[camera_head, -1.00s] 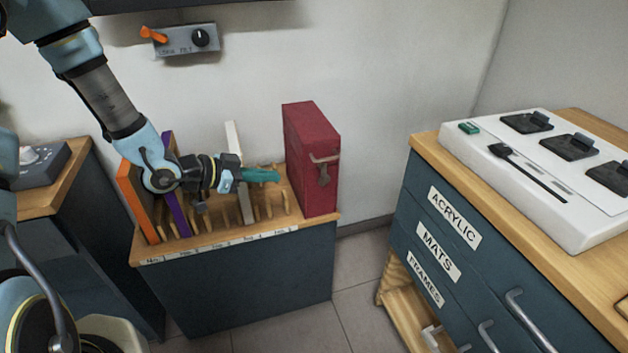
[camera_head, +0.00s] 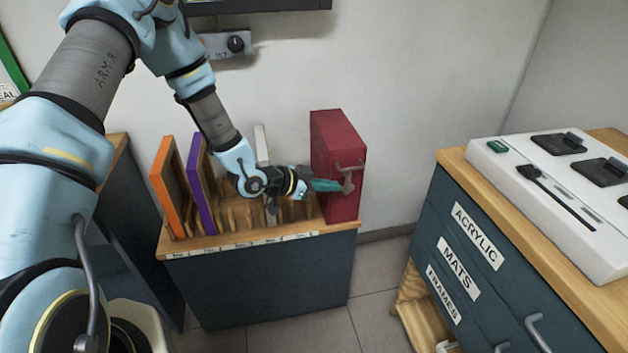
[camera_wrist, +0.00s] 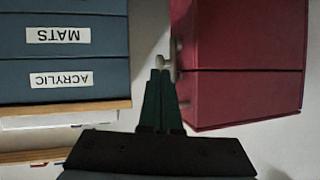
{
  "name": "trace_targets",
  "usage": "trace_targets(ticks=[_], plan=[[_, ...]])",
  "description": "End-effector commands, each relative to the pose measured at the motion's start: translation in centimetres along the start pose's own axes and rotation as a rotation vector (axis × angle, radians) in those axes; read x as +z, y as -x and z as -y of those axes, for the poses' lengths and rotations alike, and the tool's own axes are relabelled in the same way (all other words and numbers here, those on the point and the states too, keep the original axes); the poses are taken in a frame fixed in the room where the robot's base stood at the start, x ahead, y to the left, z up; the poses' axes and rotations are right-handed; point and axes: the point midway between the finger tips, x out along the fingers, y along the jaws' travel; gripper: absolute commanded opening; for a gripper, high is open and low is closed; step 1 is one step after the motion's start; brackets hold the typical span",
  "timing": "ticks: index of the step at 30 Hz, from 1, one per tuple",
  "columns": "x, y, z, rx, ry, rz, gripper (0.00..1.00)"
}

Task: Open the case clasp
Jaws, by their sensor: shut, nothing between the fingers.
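The red case (camera_head: 336,150) stands upright at the right end of the slotted rack. Its metal clasp (camera_head: 349,180) is on the side face towards the right, and it shows in the wrist view (camera_wrist: 164,62) at the case's edge. My gripper (camera_head: 340,185) is shut, with its green fingers pointing at the clasp. In the wrist view the fingertips (camera_wrist: 160,72) lie right at the clasp; I cannot tell whether they touch it. Nothing is between the fingers. The red case (camera_wrist: 245,100) fills the right of the wrist view, with a seam across it.
The wooden rack (camera_head: 215,243) holds an orange-edged panel (camera_head: 168,190), a purple one (camera_head: 201,185) and a white one (camera_head: 262,145). A drawer cabinet (camera_head: 490,290) with a white device (camera_head: 560,215) on top stands to the right. Floor shows between rack and cabinet.

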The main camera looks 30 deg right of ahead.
Motion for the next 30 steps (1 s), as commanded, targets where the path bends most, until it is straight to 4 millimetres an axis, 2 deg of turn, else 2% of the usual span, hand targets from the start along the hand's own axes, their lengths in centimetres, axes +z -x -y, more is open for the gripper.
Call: trace_targets(ticks=[3, 7, 20, 26, 30], plan=[[-0.1, -1.5, 0.0, 0.001, 0.000, 0.000, 0.00], [-0.1, -2.4, 0.0, 0.001, 0.000, 0.001, 0.00], [-0.1, -2.8, 0.0, 0.001, -0.003, 0.006, 0.00], [-1.2, -3.3, -0.2, 0.002, -0.037, 0.126, 0.00], [-1.5, -4.2, -0.3, 0.000, -0.035, 0.133, 0.00]])
